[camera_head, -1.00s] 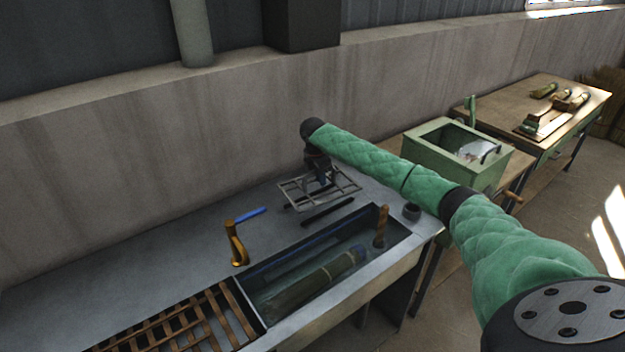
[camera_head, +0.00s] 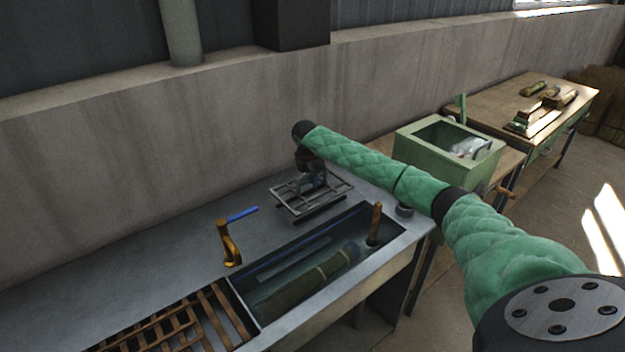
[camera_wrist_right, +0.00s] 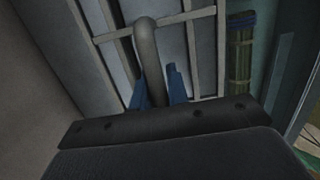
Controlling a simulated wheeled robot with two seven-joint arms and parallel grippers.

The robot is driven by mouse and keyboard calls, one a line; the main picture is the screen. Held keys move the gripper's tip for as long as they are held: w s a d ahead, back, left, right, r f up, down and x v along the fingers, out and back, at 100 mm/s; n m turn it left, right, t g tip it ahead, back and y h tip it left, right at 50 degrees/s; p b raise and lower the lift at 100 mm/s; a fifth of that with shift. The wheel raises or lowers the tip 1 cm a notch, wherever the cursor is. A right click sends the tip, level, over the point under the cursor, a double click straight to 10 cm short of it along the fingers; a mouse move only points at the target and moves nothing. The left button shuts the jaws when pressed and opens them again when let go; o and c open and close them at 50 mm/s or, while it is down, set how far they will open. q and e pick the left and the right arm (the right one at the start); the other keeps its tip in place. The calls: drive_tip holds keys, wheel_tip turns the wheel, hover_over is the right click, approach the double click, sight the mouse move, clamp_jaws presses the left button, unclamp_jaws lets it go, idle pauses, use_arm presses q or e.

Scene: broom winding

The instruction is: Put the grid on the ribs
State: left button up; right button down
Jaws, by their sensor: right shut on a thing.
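The grid (camera_head: 331,197) is a grey wire frame with crossing bars. In the head view it hangs level, low over the back of the metal counter. My right gripper (camera_head: 313,181) is above it, shut on its thick, dark, arched handle. In the right wrist view the blue fingers (camera_wrist_right: 159,88) straddle the handle (camera_wrist_right: 148,55), with the grid's pale bars (camera_wrist_right: 165,20) behind. One dark rib (camera_head: 321,214) shows just below the grid's front edge; the grid hides the rest. I cannot tell whether grid and rib touch. My left gripper is out of view.
A water trough (camera_head: 290,300) holding a tied bundle (camera_head: 310,283) lies in front of the grid. A brass tap (camera_head: 229,245) with a blue lever stands left. Wooden slats (camera_head: 190,325) lie front left. A wall runs behind, and a green box (camera_head: 440,160) stands right.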

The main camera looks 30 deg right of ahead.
sight(312, 189)
drive_tip(key=shift+f, duration=2.2)
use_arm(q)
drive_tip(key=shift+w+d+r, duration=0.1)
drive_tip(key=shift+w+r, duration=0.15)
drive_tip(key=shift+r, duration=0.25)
use_arm(e)
drive_tip(key=shift+f, duration=0.1)
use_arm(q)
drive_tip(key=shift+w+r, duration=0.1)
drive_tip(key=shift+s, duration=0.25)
use_arm(e)
drive_tip(key=c, duration=1.3)
unclamp_jaws()
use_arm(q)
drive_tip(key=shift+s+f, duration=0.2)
use_arm(e)
drive_tip(key=shift+f, duration=0.1)
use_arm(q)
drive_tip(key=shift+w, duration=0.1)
